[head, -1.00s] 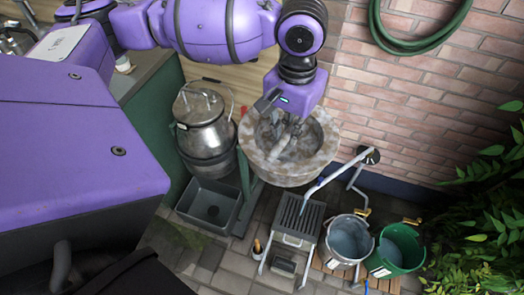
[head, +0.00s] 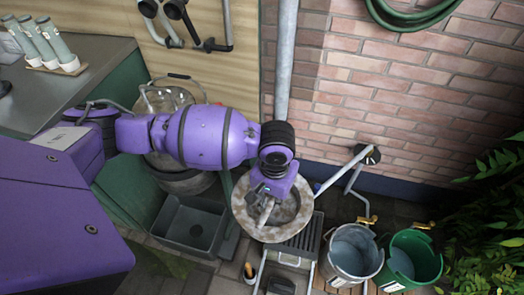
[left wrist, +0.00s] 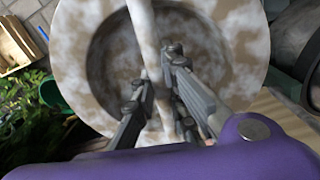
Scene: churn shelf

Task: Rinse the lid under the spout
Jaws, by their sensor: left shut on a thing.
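The lid (head: 304,200) is round, dished and mottled white and brown. My left gripper (head: 264,212) is over it and shut on the pale bar handle across its middle. In the left wrist view the lid (left wrist: 82,62) fills much of the picture, and the fingers (left wrist: 157,78) lie on both sides of the bar. The spout (head: 344,172) is a grey pipe slanting down from the brick wall. No water shows. My right gripper is out of view.
A slatted drain stand (head: 306,240) is partly covered by the lid. A grey bucket (head: 352,262) and a green bucket (head: 432,262) stand to its right. A dark bin (head: 187,222) stands left. The metal churn (head: 165,100) is partly behind my arm.

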